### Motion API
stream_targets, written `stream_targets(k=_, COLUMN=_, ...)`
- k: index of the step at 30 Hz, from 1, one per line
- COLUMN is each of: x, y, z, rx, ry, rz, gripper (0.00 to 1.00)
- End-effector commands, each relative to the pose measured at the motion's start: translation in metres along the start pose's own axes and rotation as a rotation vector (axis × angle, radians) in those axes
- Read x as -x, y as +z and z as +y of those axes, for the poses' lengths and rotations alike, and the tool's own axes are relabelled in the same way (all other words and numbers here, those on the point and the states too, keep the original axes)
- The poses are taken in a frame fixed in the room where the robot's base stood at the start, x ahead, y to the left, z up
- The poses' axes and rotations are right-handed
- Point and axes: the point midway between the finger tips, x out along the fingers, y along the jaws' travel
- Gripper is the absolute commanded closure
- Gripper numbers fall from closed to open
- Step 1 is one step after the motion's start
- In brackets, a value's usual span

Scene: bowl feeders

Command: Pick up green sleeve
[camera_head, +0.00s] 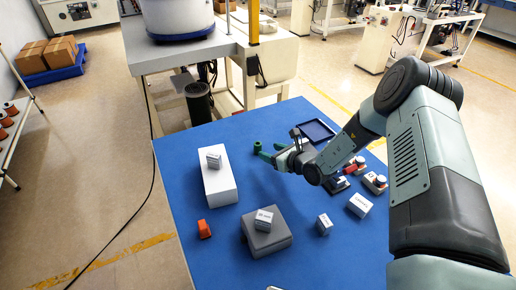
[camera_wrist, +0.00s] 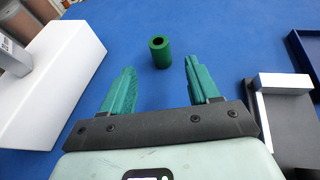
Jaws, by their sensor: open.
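The green sleeve (camera_head: 257,147) is a short hollow cylinder standing upright on the blue table near its far edge. In the wrist view the sleeve (camera_wrist: 160,52) stands ahead of my gripper, about midway between the lines of the two fingers, with its dark hole facing up. My gripper (camera_head: 268,155) has green fingers and is open and empty. In the wrist view my gripper (camera_wrist: 158,78) shows a wide gap, with the sleeve apart from both fingertips and beyond them.
A white block (camera_head: 219,182) with a small box (camera_head: 214,161) on top stands left. A grey block (camera_head: 266,238) carries another small box. An orange part (camera_head: 204,229) lies front left. A dark blue tray (camera_head: 316,130) is at the back right. Blue table around the sleeve is clear.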

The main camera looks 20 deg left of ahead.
Motion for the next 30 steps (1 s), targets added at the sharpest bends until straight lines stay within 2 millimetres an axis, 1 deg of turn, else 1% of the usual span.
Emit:
stream_targets(k=6, x=-0.035, y=0.000, z=0.001, rx=-0.003, ry=0.000, rz=-0.002, gripper=0.39)
stream_targets(k=9, x=-0.047, y=0.000, z=0.001, rx=-0.002, ry=0.000, rz=-0.001, gripper=0.39)
stream_targets(k=14, x=-0.057, y=0.001, z=0.001, rx=-0.002, ry=0.000, rz=-0.001, gripper=0.39)
stream_targets(k=21, x=-0.092, y=0.004, z=0.001, rx=-0.002, ry=0.001, rz=-0.002, gripper=0.39)
stream_targets(k=25, x=-0.103, y=0.004, z=0.001, rx=-0.001, ry=0.002, rz=-0.001, gripper=0.39)
stream_targets(k=30, x=-0.105, y=0.005, z=0.000, rx=-0.002, ry=0.001, rz=-0.001, gripper=0.39)
